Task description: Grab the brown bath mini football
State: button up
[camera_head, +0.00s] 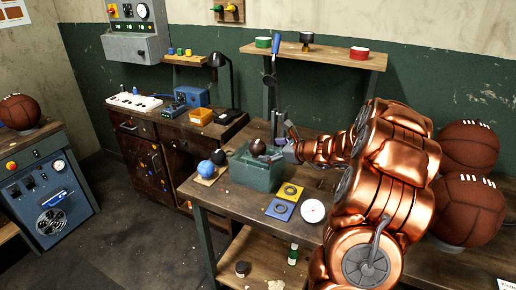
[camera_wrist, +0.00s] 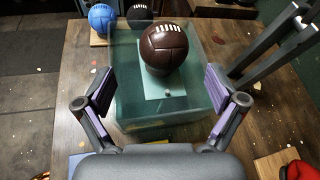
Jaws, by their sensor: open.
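The fingers do not appear to touch the ball. In the head view my gripper (camera_head: 284,148) is just right of the ball, partly hidden by my arm.
A blue ball (camera_wrist: 101,18) and a black ball (camera_wrist: 139,13) stand just beyond the block's left side. Large brown footballs (camera_head: 468,145) sit at the bench's right. A lamp (camera_head: 222,75) stands behind. Blue and yellow squares (camera_head: 285,200) lie in front of the block.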

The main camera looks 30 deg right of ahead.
aim_at(257, 148)
jog(key=shift+d+p+x, duration=0.1)
jog(key=shift+p+x, duration=0.5)
jog(key=shift+x, duration=1.2)
jog(key=shift+d+p+x, duration=0.15)
jog(key=shift+p+x, duration=0.45)
jog(key=shift+x, duration=1.2)
jog(key=shift+w+r, duration=0.15)
jog(key=shift+c, duration=0.2)
jog(key=c, duration=1.2)
jog(key=shift+c, duration=0.2)
